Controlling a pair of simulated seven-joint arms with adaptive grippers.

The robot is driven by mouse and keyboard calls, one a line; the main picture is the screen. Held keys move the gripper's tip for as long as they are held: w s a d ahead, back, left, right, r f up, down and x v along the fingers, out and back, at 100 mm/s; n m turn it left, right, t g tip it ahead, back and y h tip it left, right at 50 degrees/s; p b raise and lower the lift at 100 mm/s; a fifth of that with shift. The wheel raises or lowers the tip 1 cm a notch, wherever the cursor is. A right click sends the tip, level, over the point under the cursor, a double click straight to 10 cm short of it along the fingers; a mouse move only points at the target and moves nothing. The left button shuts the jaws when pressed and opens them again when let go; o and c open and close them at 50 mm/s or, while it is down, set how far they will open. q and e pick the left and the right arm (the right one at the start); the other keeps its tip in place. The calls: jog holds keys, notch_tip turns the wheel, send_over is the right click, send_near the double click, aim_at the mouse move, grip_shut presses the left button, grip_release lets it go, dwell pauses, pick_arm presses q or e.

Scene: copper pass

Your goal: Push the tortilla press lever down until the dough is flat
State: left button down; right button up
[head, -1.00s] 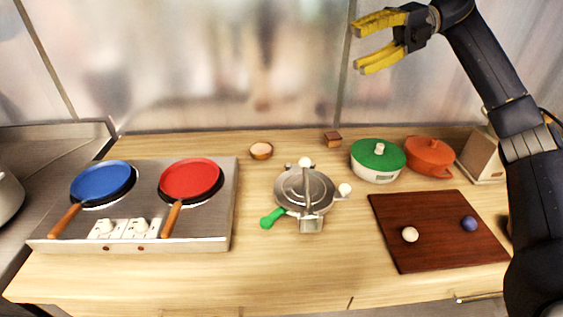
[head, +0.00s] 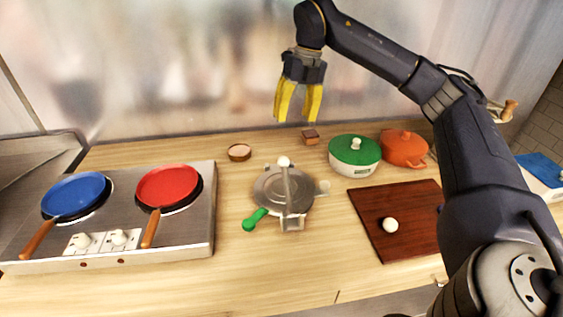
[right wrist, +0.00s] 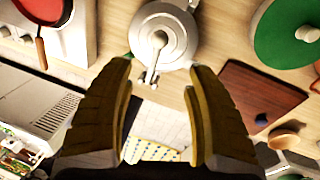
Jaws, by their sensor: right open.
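The metal tortilla press (head: 268,188) stands in the middle of the counter, with its round plate lying flat. I cannot tell whether dough is inside. The press also shows at the top of the right wrist view (right wrist: 168,38). My right gripper (head: 297,118) is open and empty, with yellow fingers pointing down, well above and behind the press. My left gripper is not in view.
A stove (head: 185,228) with a blue pan (head: 72,193) and a red pan (head: 168,185) is at left. A green-lidded pot (head: 354,150) and an orange pot (head: 403,147) stand right of the press. A small bowl (head: 239,152) sits behind.

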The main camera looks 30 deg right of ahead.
aim_at(285, 157)
jog(key=a+f, duration=0.1)
jog(key=f, duration=0.4)
jog(key=a+f, duration=0.1)
jog(key=f, duration=0.4)
jog(key=a+f, duration=0.1)
jog(key=f, duration=0.4)
jog(key=shift+w+f, duration=0.1)
jog(key=shift+w, duration=0.2)
jog(key=shift+c, duration=0.3)
grip_shut()
